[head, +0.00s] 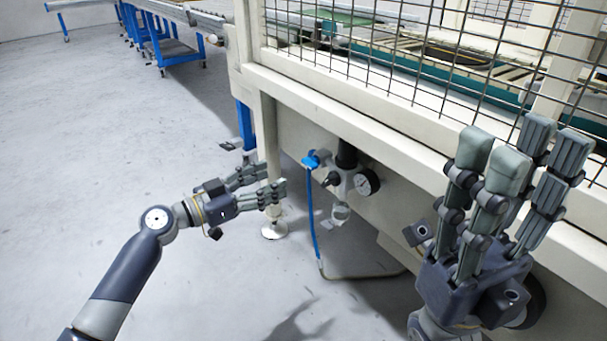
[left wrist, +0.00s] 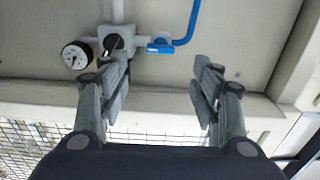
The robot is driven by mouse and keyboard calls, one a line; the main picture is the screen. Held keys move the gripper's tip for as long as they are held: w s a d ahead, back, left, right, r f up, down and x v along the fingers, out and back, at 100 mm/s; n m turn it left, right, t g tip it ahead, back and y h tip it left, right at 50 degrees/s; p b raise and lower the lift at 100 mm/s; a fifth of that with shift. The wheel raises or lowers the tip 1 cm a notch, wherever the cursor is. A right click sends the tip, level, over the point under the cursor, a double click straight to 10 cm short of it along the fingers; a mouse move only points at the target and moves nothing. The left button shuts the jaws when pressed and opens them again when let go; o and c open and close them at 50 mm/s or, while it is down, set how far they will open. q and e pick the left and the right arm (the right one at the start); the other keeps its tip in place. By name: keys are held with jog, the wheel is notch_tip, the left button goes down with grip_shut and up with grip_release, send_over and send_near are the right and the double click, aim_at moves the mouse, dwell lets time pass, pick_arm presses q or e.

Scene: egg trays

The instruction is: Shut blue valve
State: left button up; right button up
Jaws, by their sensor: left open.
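The blue valve (head: 316,159) sits on the left end of a small air fitting, under the edge of the machine frame. It also shows in the left wrist view (left wrist: 160,47), with a blue hose running from it. My left gripper (head: 276,183) is open, just left of and slightly below the valve in the head view. In the left wrist view the valve appears beyond and between the open fingers, apart from them. My right gripper (head: 520,150) is raised at the right, in front of the machine frame, its fingers pointing up and spread, with nothing in them.
A round pressure gauge (head: 366,182) and a black knob (head: 346,153) are on the same fitting, right of the valve. A blue hose (head: 311,220) hangs down to the floor. A frame leg (head: 266,140) stands behind my left gripper. The floor (head: 110,130) at left is clear.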

aim_at(306, 165)
pick_arm(q)
jog(key=b+x, duration=0.1)
jog(key=x, duration=0.8)
jog(key=shift+w+d+b, duration=0.2)
jog(key=shift+b, duration=0.2)
jog(key=c, duration=1.1)
